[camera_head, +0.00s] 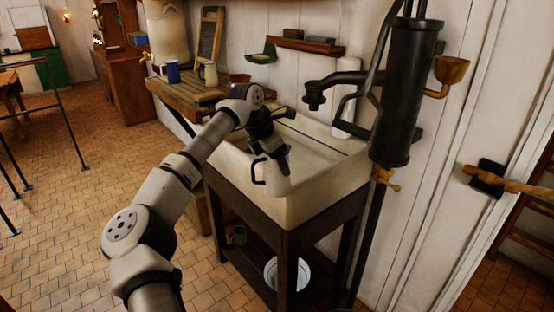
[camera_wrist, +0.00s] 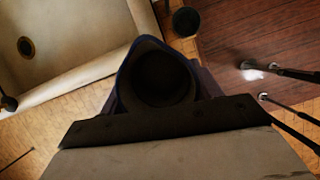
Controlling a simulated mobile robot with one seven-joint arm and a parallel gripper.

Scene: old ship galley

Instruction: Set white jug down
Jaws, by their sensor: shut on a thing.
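The white jug (camera_head: 276,178) has a dark handle on its left side and hangs upright or nearly so at the sink's front left edge in the head view. My gripper (camera_head: 270,150) is shut on it near its top. In the wrist view the jug's open mouth with its dark blue rim (camera_wrist: 137,50) faces the camera, and its inside is dark. The dark gripper (camera_wrist: 160,112) spans the lower part of that view against the jug. The jug's base looks clear of any surface, but its exact distance from the sink wall cannot be told.
The pale sink (camera_head: 318,195) stands on a dark wooden frame. A wooden counter (camera_head: 190,97) behind holds a blue mug (camera_head: 173,72) and a beige cup (camera_head: 210,74). A black pump (camera_head: 405,95) rises at the right.

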